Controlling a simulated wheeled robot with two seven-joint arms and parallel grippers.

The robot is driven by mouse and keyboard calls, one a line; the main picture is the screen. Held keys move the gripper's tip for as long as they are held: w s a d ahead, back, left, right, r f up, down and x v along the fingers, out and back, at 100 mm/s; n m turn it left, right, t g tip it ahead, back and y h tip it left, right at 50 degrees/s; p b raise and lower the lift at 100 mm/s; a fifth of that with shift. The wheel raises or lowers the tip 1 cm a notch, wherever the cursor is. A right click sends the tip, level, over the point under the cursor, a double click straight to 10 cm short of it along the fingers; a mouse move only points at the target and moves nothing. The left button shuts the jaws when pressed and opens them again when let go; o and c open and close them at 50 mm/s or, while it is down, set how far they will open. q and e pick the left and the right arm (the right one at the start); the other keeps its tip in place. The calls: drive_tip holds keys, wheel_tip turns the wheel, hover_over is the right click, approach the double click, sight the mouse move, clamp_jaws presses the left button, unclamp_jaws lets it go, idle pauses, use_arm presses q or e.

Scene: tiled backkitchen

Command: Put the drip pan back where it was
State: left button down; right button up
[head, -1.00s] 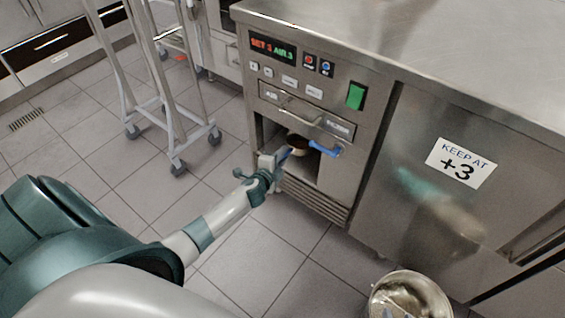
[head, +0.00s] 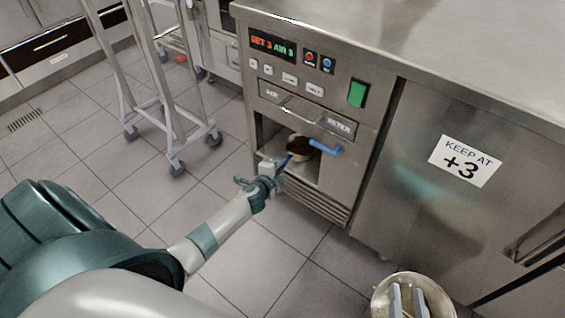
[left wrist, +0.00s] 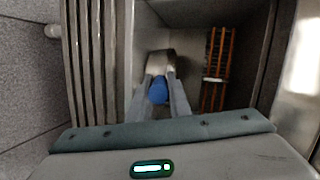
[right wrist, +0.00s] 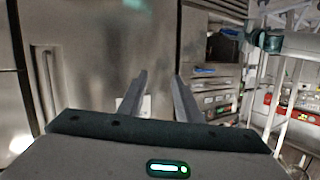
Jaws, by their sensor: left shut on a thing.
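My left gripper (head: 283,160) is at the bay's mouth, shut on the pan's blue handle. In the left wrist view, the blue handle (left wrist: 158,89) lies between the fingers, with the pan's metal side (left wrist: 160,63) beyond it. Whether the pan touches the bay floor is unclear. My right gripper (head: 408,301) shows at the bottom of the head view, and its fingers stand apart and empty in the right wrist view (right wrist: 161,78).
A slatted grille (head: 314,202) lies below the bay. A wheeled rack (head: 166,110) stands left; open floor lies between.

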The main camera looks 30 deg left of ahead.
drive_tip(key=shift+w+r, duration=0.1)
drive_tip(key=shift+r, duration=0.1)
use_arm(q)
drive_tip(key=shift+f, duration=0.1)
drive_tip(key=c, duration=1.6)
unclamp_jaws()
drive_tip(key=shift+c, duration=0.2)
use_arm(e)
drive_tip(key=shift+r+t, duration=0.2)
drive_tip(key=shift+t, duration=0.1)
drive_tip(key=shift+a+f, duration=0.1)
